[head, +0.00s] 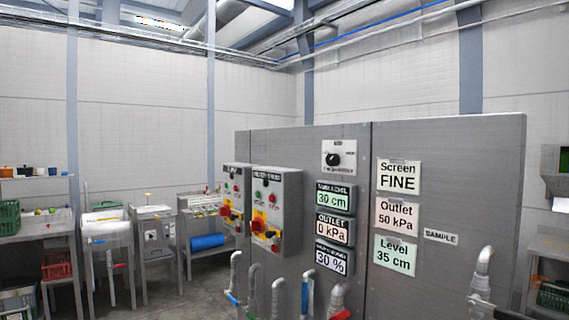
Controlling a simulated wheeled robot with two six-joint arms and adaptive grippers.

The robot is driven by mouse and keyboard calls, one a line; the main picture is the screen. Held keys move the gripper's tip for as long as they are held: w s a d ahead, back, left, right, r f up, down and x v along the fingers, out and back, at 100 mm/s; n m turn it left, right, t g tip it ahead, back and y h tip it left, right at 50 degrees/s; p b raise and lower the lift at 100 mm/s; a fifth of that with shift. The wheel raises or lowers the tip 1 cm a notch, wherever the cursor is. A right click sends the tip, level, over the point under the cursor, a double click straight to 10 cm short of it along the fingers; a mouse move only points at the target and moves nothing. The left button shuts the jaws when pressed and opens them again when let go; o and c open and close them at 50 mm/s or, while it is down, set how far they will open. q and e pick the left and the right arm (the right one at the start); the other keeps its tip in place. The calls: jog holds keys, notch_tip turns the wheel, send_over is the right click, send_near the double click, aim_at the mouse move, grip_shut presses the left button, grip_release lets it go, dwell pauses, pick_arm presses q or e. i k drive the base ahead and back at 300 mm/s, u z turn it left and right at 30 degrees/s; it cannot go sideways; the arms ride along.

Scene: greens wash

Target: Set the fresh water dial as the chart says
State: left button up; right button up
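A black dial (334,159) sits on a white plate on the grey cabinet front; its plate lettering is too small to read, so I cannot tell if it is the fresh water dial. Three displays below it read tank level 30 cm (333,199), outlet 0 kPa (333,229) and 30 % (331,259), the last title unclear. To their right, chart cards read Screen FINE (398,177), Outlet 50 kPa (396,215) and Level 35 cm (394,256). Neither of my grippers is in view.
Two switch boxes (276,211) with red-and-yellow switches stick out from the cabinet (455,180). Pipes with blue and red handles (306,295) stand along its foot. A pipe with a black handle (483,265) is below the SAMPLE label. Benches (110,228) stand at left.

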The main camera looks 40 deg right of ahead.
aim_at(332, 159)
jog(key=i, duration=0.9)
jog(key=z, duration=3.15)
